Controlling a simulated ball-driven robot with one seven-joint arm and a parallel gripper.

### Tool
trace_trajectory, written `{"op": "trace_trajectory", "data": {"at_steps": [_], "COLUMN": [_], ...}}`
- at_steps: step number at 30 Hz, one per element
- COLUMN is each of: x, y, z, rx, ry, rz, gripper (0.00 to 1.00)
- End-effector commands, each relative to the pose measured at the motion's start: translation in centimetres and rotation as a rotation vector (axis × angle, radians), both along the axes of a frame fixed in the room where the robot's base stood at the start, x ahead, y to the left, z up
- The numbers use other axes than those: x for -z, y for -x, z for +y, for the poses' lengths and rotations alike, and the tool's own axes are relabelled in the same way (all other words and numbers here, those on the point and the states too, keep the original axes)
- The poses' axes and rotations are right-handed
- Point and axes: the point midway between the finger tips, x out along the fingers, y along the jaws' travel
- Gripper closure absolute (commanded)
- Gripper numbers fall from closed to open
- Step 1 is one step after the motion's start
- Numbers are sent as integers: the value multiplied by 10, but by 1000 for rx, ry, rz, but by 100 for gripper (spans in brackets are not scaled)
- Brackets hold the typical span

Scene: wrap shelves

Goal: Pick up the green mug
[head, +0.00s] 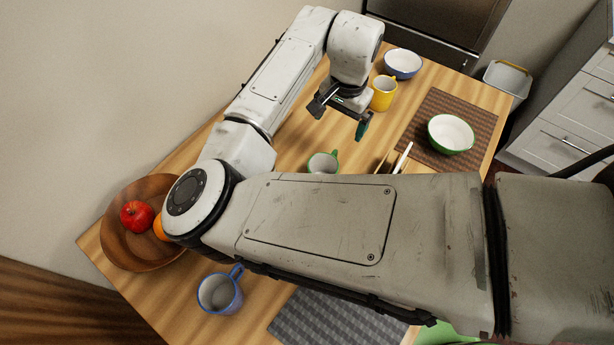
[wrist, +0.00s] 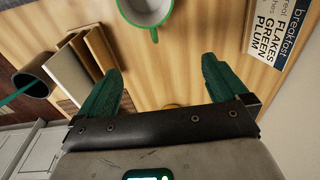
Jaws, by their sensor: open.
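The green mug (head: 323,163), green outside and white inside, stands on the wooden table (head: 290,146). In the head view my forearm hides its lower part. In the wrist view the green mug (wrist: 147,10) is cut off by the top edge, with its handle pointing down toward the space between my fingers. My gripper (head: 340,117) is open and empty above the table, beyond the mug on its handle side and apart from it. Its two green fingers are spread wide in the wrist view (wrist: 160,85).
A yellow mug (head: 383,93) stands just beyond my gripper, near a blue bowl (head: 403,64). A green bowl (head: 451,134) sits on a brown mat. A blue mug (head: 219,292) and a fruit bowl (head: 119,239) are nearer. A cereal box (wrist: 278,35) lies right in the wrist view.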

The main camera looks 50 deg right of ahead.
Motion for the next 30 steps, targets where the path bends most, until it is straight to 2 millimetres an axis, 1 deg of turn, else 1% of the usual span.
{"op": "trace_trajectory", "data": {"at_steps": [1,3,6,8,15,18,23,30], "x": [8,13,19,25,60,69,79,113], "y": [1,4,7,8,8,9,9,13], "z": [18,33,44,45,45,45,45,47], "rx": [-10,-18,-24,-25,-27,-26,-25,-26], "ry": [-20,-38,-50,-52,-52,-51,-51,-51], "rz": [23,52,74,79,78,77,77,78], "gripper": [0,0,0,0,0,0,0,0]}}
